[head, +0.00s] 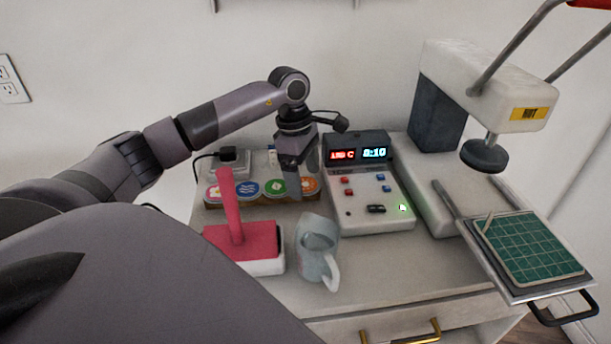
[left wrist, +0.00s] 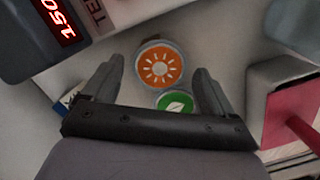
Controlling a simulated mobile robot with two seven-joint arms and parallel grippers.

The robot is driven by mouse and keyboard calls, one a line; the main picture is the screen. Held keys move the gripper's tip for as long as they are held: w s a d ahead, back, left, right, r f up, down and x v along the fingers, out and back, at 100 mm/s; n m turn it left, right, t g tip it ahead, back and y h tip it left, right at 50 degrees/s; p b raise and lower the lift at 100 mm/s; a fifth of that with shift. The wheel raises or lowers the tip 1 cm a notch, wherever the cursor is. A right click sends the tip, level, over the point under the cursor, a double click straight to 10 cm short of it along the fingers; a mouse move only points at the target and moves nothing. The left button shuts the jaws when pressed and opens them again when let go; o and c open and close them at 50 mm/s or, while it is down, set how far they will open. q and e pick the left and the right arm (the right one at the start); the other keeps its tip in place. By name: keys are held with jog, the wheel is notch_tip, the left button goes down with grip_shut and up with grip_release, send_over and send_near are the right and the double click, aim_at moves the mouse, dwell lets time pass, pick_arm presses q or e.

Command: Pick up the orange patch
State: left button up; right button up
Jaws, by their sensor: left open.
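The orange patch (left wrist: 158,67) is round with a white sun design and a pale rim. In the left wrist view it lies face up between and below the fingertips. In the head view the orange patch (head: 313,184) is at the right end of the patch row, partly hidden by my gripper. My left gripper (head: 301,183) is open and points down over that end of the row. In the left wrist view its fingers (left wrist: 159,72) are spread on either side of the patch, with nothing visibly held. My right gripper is not in view.
A green leaf patch (left wrist: 175,101), a blue wave patch (head: 247,188) and a reddish patch (head: 212,193) share the row. A control box (head: 370,208) stands close right. A pink-handled block (head: 245,240) and grey mug (head: 316,250) stand in front. A heat press (head: 435,110) is farther right.

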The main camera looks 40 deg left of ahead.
pick_arm(q)
jog(key=shift+f, duration=0.25)
dwell(0.5)
jog(key=c, duration=1.1)
jog(key=shift+c, duration=0.2)
